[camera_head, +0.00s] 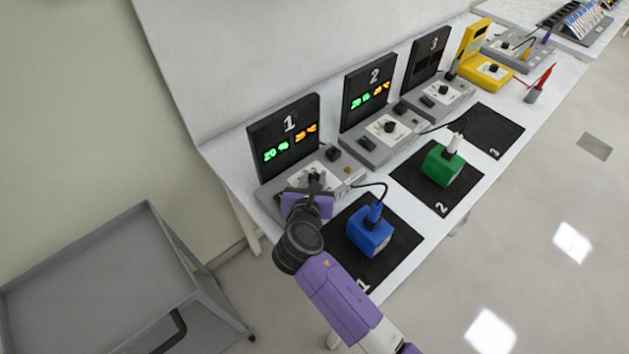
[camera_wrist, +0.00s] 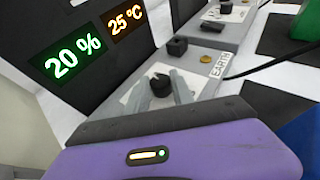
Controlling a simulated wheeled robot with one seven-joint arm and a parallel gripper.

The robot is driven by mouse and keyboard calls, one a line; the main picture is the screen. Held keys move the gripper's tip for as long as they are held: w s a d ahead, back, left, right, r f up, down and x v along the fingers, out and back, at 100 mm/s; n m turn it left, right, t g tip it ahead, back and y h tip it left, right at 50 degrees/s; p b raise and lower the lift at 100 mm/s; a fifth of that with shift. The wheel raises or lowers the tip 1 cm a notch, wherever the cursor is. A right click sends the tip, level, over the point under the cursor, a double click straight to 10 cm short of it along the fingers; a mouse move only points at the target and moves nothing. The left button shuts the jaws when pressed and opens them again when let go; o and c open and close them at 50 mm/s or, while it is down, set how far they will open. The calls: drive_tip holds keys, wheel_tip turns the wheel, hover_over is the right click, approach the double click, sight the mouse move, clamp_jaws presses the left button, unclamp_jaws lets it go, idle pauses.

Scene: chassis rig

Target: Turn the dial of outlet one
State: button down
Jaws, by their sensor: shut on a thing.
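The station marked 1 has a black display (camera_head: 284,137) reading 20 % in green and 25 °C in orange. Its grey box (camera_head: 345,171) carries a white plate with the black dial (camera_wrist: 161,84). My gripper (camera_head: 316,184) is over this box, and its fingers (camera_wrist: 162,91) are shut on the dial, one on each side, in the wrist view. In the head view my gripper mostly hides the dial. The display also shows in the wrist view (camera_wrist: 62,35).
A blue block (camera_head: 369,238) with a cable stands on black mat 1, close right of my arm. A green block (camera_head: 441,166) stands on mat 2. Stations 2 (camera_head: 388,127) and 3 (camera_head: 443,92) and a yellow device (camera_head: 487,73) line the table. A grey cart (camera_head: 100,270) stands at left.

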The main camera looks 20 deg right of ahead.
drive_tip(key=shift+w+a+m+g+h, duration=0.15)
drive_tip(key=shift+m+g+h, duration=0.25)
drive_tip(key=shift+m+h, duration=0.2)
drive_tip(key=shift+a+m+g+h, duration=0.1)
drive_tip(key=shift+m+g+h, duration=0.3)
drive_tip(key=shift+m+h, duration=0.2)
drive_tip(key=shift+m+g+h+b, duration=0.45)
drive_tip(key=shift+m+g+h, duration=0.55)
drive_tip(key=shift+m+g, duration=0.35)
drive_tip(key=c, duration=1.1)
unclamp_jaws()
drive_tip(key=shift+b+v, duration=0.3)
drive_tip(key=shift+v, duration=3.6)
drive_tip(key=shift+w, duration=0.1)
